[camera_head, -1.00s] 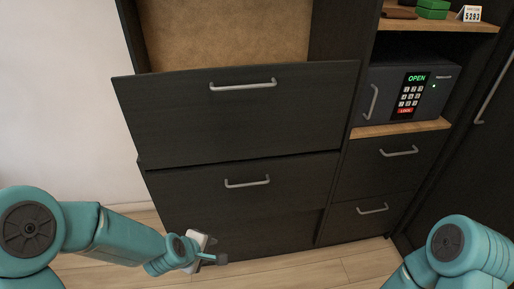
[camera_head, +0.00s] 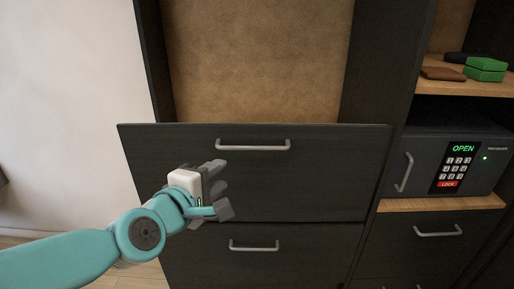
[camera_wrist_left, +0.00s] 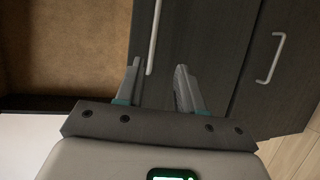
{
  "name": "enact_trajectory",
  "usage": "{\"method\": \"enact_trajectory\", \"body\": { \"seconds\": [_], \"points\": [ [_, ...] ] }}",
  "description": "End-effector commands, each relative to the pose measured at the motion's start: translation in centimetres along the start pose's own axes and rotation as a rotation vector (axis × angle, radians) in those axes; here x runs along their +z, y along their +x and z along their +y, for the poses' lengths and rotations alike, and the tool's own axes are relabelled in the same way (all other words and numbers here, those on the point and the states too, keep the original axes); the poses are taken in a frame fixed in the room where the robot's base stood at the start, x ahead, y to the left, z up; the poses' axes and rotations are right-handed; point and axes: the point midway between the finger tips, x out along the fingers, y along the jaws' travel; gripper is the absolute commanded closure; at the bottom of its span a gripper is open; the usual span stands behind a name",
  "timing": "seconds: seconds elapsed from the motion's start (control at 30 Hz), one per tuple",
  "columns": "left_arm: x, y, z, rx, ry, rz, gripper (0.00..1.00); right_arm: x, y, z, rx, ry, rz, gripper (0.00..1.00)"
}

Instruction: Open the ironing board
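The upper dark front panel (camera_head: 310,185) has a grey bar handle (camera_head: 253,147) near its top edge. Its top stands forward of the cabinet, below a brown panel (camera_head: 255,60). No ironing board can be clearly told apart. My left gripper (camera_head: 219,187) is in front of the upper panel, just below the left end of the handle. In the left wrist view, the gripper (camera_wrist_left: 158,75) has its two fingers apart, with nothing between them. The handle (camera_wrist_left: 154,38) shows ahead of the fingertips, nearer the left finger. My right gripper is out of view.
A lower front (camera_head: 290,262) with its own handle (camera_head: 254,247) is below. At right, a safe (camera_head: 450,165) reading OPEN sits on a wooden shelf (camera_head: 440,203), above another drawer (camera_head: 410,245). Green and brown items lie on the shelf above. A white wall (camera_head: 70,110) is at left.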

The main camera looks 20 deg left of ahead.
Motion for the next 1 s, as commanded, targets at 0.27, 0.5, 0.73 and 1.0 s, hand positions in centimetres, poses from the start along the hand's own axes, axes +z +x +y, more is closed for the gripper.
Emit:
{"method": "enact_trajectory", "body": {
  "seconds": [0.27, 0.5, 0.73, 1.0],
  "points": [
    [0.4, 1.8, 0.7, 0.018, 0.003, -0.012, 0.62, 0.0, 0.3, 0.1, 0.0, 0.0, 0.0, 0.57],
    [0.5, 7.8, 0.9, 0.016, 0.003, -0.012, 0.62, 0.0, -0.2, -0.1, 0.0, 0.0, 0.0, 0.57],
    [0.8, 12.9, 1.1, 0.017, 0.003, -0.013, 0.62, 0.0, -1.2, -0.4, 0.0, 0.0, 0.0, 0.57],
    [0.8, 15.8, 1.1, 0.019, 0.002, -0.012, 0.62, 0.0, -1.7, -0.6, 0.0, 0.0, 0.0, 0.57]
  ]
}}
